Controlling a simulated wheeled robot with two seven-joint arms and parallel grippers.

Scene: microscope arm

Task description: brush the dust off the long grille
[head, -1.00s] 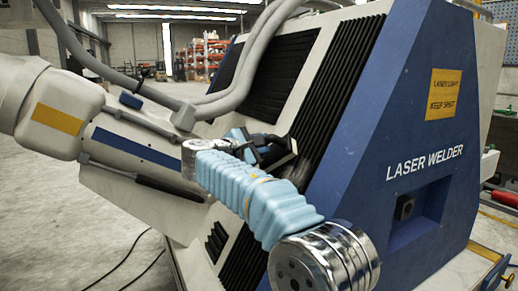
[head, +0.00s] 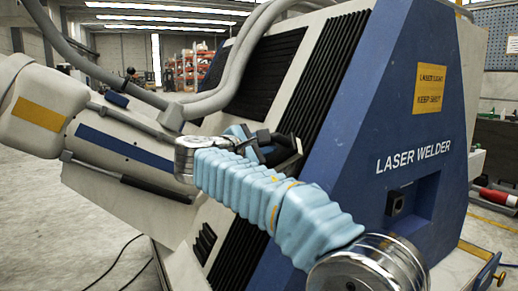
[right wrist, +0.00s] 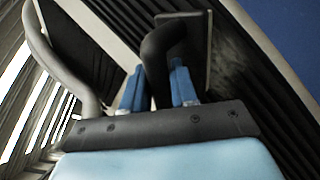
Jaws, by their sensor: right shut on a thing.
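The long grille (head: 329,68) is a tall black ribbed strip on the sloping machine face, beside the blue side panel; it also shows in the right wrist view (right wrist: 265,95). A pale grey dust patch (right wrist: 232,62) lies on its slats. My right gripper (head: 250,143) is in front of the grille's middle, and its blue fingers show in the right wrist view (right wrist: 158,86). They are shut on the black handle of a brush (right wrist: 165,52). The brush's flat head is close to the dust patch; I cannot tell if it touches. My left gripper is not in view.
A wider black grille (head: 265,75) lies to the left. Thick grey hoses (head: 228,82) curve over the machine's top. A white arm-like housing (head: 45,105) with a yellow patch juts out at left. The blue side panel (head: 400,110) stands right of the grille.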

